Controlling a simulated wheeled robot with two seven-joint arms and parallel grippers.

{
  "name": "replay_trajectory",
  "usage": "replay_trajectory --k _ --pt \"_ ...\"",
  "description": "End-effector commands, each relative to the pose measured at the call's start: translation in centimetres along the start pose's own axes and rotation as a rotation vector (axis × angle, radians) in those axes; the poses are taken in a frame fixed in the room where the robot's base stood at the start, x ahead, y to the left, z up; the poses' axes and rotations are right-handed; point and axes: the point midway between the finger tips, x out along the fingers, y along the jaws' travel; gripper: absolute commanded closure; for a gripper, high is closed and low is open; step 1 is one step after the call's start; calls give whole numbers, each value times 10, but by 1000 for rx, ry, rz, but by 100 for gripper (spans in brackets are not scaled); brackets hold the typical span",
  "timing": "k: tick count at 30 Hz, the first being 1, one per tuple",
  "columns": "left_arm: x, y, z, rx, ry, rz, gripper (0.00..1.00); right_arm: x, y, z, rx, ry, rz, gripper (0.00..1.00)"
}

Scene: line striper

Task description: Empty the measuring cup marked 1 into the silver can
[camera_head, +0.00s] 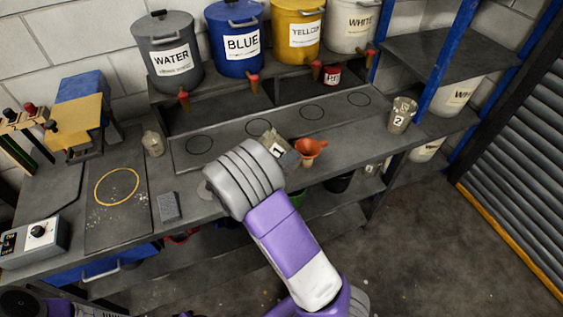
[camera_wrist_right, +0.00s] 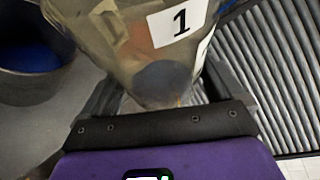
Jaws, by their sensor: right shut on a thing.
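The measuring cup marked 1 (camera_head: 273,143) is a translucent, dull beige cup with a white label. It looks tilted in the head view and is partly hidden by my wrist. My right gripper (camera_wrist_right: 165,95) is shut on this cup, which fills the wrist view's upper middle (camera_wrist_right: 125,35). A grey round container with blue inside (camera_wrist_right: 30,85) stands left of the cup in the wrist view; it may be the silver can. In the head view a pale grey round edge (camera_head: 204,190) shows beside my right wrist, mostly hidden.
A second cup marked 2 (camera_head: 402,115) stands at the bench's right end. An orange funnel (camera_head: 311,147) is just right of the held cup. Labelled buckets with taps (camera_head: 241,45) line the back shelf. A grey block (camera_head: 168,207) lies left of my arm.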

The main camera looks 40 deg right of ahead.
Motion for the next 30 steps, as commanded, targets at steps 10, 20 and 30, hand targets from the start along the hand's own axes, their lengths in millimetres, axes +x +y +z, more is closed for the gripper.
replay_trajectory --k 10,20,30 --pt "-47 18 2 0 1 0 57 -4 9 17 365 -36 145 54" --pt "-71 27 3 0 0 0 57 -7 24 17 628 2 261 54" --pt "-71 27 3 0 0 0 57 -7 28 16 659 10 273 54"
